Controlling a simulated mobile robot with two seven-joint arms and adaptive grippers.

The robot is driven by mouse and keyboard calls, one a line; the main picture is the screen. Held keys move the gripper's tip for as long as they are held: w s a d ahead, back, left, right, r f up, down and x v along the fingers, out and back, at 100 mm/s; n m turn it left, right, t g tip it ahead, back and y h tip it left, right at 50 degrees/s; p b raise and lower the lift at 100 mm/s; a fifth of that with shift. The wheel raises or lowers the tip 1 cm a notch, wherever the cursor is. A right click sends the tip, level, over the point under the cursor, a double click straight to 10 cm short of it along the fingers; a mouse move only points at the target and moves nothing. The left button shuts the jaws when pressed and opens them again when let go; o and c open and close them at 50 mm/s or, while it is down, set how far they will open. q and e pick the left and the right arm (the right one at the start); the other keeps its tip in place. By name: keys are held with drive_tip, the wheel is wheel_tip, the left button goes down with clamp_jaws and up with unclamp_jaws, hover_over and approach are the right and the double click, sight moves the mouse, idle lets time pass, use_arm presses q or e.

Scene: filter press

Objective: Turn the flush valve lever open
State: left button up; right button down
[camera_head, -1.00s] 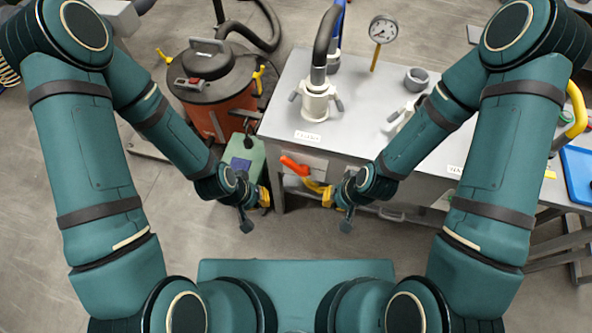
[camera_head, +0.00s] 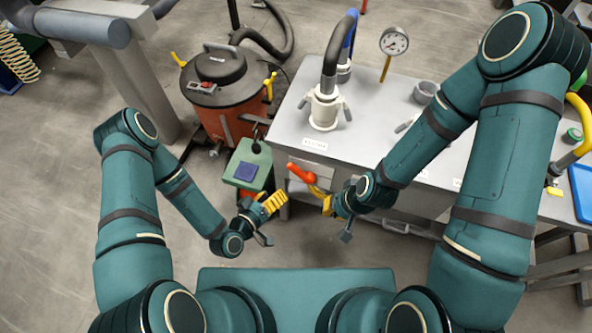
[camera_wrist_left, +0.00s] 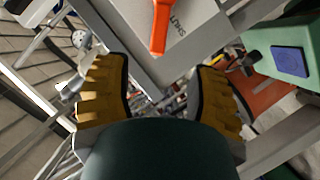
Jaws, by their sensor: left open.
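The flush valve lever (camera_head: 301,173) is an orange handle at the front face of the grey bench, in the middle of the head view. In the left wrist view the orange lever (camera_wrist_left: 160,28) hangs at the top, ahead of and between my open fingers. My left gripper (camera_head: 270,204) is open and empty, just left of and below the lever, apart from it. Its two yellow fingers (camera_wrist_left: 162,95) stand wide apart in the wrist view. My right gripper (camera_head: 327,204) is close to the lever's right; its jaws are too small and overlapped to read, and contact is unclear.
The bench (camera_head: 365,138) carries a white hose fitting (camera_head: 324,108) and a gauge (camera_head: 394,41). The floor in front is clear.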

sight(295, 173)
use_arm(q)
drive_tip(key=b+x, duration=0.2)
drive_tip(key=x, duration=1.1)
drive_tip(key=shift+w+d, duration=0.2)
drive_tip(key=shift+w, duration=0.15)
clamp_jaws()
